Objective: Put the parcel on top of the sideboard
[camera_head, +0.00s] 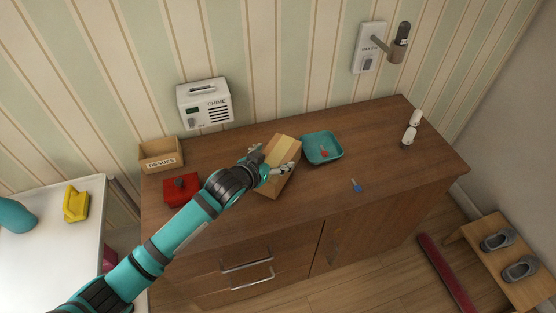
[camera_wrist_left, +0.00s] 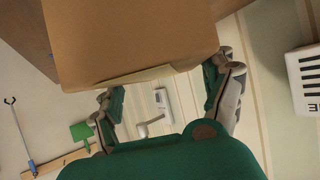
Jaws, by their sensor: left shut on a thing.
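The parcel (camera_head: 284,152) is a tan cardboard box with a lighter strip, over the middle of the sideboard top. The brown wooden sideboard (camera_head: 235,215) stands against the striped wall. My left gripper (camera_head: 272,163) has its fingers on two sides of the parcel and is shut on it. In the left wrist view the parcel (camera_wrist_left: 135,45) fills the upper middle between the fingers (camera_wrist_left: 165,82). I cannot tell whether the parcel's underside touches the top. My right gripper is not in view.

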